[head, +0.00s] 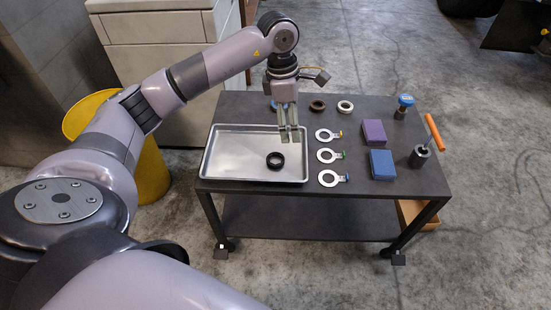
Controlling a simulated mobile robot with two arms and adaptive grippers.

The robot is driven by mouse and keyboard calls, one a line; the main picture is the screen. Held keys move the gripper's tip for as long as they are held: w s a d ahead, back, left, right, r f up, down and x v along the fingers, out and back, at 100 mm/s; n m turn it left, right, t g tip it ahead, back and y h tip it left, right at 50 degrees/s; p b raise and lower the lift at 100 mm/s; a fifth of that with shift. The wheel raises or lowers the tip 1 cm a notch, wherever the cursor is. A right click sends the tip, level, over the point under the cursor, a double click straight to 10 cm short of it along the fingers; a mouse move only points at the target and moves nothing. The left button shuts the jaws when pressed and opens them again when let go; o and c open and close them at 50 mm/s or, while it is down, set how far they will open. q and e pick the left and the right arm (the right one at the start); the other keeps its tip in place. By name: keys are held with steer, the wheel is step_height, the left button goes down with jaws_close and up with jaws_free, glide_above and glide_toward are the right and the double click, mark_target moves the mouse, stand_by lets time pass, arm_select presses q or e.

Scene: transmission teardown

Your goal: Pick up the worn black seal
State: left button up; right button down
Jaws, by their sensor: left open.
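A black ring-shaped seal (275,160) lies flat in the metal tray (232,168), right of the tray's middle. My left gripper (292,138) points down over the tray's upper right part, with its fingers a little above and to the right of the black seal in the picture. It is open, with nothing seen between its fingers. The exact height of its fingertips over the tray is hard to tell. My right gripper is not in view.
Behind the gripper are a partly hidden blue ring (274,105), a brown ring (317,106) and a cream ring (345,106).

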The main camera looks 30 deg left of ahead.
arm_select(q)
steer(key=a+y, duration=0.2)
steer(key=a, duration=0.3)
steer(key=b, duration=0.2)
glide_above(275, 162)
steer(key=shift+n, duration=0.3)
step_height(275, 162, down, 10)
steer(key=shift+s+a+r, duration=0.1)
steer(key=shift+a+r, duration=0.05)
steer(key=f, duration=0.5)
steer(key=shift+d+f+b, duration=0.2)
steer(key=shift+b, duration=0.15)
steer(key=shift+w+f, duration=0.2)
steer(key=shift+f, duration=0.3)
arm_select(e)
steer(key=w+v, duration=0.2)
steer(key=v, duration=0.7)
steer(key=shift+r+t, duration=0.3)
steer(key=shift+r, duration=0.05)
arm_select(q)
steer(key=shift+c, duration=0.3)
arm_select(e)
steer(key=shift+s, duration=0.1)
arm_select(q)
steer(key=c, duration=1)
steer(key=shift+r, duration=0.1)
steer(key=shift+c, duration=0.2)
